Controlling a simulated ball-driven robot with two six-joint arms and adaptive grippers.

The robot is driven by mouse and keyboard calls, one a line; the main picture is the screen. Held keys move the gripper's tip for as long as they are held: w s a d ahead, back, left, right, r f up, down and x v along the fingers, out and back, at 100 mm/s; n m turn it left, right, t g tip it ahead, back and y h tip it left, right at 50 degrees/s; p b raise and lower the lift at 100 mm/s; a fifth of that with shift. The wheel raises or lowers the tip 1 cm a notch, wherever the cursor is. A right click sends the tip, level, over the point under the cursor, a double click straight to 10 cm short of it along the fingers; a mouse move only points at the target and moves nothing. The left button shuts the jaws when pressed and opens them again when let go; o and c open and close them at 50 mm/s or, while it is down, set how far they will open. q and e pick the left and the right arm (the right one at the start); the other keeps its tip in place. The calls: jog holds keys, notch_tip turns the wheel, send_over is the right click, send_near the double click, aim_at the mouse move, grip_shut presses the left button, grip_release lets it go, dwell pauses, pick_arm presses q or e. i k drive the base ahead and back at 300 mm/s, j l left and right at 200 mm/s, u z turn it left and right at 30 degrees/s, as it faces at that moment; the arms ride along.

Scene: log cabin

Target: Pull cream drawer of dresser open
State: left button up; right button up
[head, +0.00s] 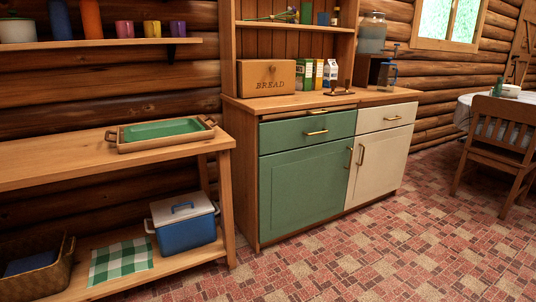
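The wooden dresser (244,190) stands against the log wall in the middle of the head view. Its cream drawer (372,118) is at the upper right of the front and looks closed, with a brass handle (393,118). A cream door (376,165) sits below it. To the left are a green drawer (290,135) and a green door (305,187), which also look closed. A thin pull-out board (296,114) with a small handle shows above the green drawer. Neither of my grippers is in view.
A wooden bench (60,160) with a green tray (160,131) stands at the left; a blue cooler (184,222) is on its lower shelf. A chair (497,150) and table (465,112) are at the right. The tiled floor (400,245) before the dresser is clear.

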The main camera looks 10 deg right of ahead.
aim_at(374, 118)
jog(key=i+l+z, duration=0.2)
jog(key=i+z, duration=0.65)
jog(key=i+j+z, duration=0.15)
jog(key=i+z, duration=0.3)
jog(key=i+l+u, duration=0.1)
jog(key=i, duration=0.45)
jog(key=i+l, duration=0.1)
jog(key=i, duration=0.45)
jog(key=u, duration=0.05)
